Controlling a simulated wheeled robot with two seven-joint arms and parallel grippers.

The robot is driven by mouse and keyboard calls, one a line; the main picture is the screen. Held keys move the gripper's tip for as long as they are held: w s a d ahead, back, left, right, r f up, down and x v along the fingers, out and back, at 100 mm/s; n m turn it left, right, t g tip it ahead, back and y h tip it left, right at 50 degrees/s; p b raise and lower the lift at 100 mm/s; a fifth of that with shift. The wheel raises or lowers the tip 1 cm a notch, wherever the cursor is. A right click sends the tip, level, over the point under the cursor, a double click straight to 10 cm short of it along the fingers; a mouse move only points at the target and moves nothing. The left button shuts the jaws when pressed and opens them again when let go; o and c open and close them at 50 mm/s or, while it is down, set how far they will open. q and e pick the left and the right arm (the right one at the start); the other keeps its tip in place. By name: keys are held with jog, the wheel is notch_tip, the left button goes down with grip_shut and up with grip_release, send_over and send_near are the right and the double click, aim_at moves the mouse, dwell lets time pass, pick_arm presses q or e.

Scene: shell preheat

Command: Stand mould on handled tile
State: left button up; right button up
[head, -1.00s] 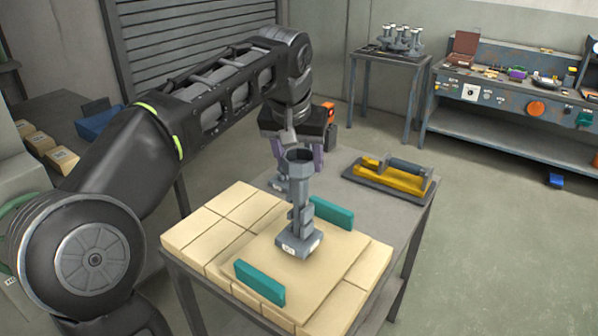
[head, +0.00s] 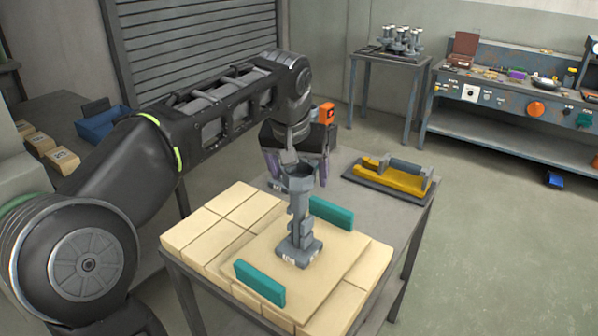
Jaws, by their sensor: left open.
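A grey mould (head: 299,222) with a cup-shaped top and a labelled square foot stands upright on a cream tile (head: 325,275). The tile has two teal handles, one at the front (head: 260,282) and one at the back (head: 331,213), and the mould stands between them. My left gripper (head: 296,172) is open just behind the mould's cup, its purple-grey fingers spread apart. The cup partly hides the space between the fingers, so I cannot tell if they touch the mould. My right gripper is out of view.
Cream bricks (head: 215,218) cover the near part of the grey table (head: 408,225). A yellow tool in a dark tray (head: 393,178) lies at the table's back right. A small stand (head: 390,50) and a blue workbench (head: 510,105) stand beyond.

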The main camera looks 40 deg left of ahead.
pick_arm(q)
jog(key=shift+r, duration=0.25)
jog(key=v, duration=0.5)
jog(key=shift+r, duration=0.1)
jog(key=p+v, duration=0.5)
jog(key=v, duration=0.1)
jog(key=shift+s+r+p, duration=0.2)
jog(key=shift+r+p, duration=0.05)
jog(key=shift+p, duration=0.15)
jog(key=shift+d+f, duration=0.1)
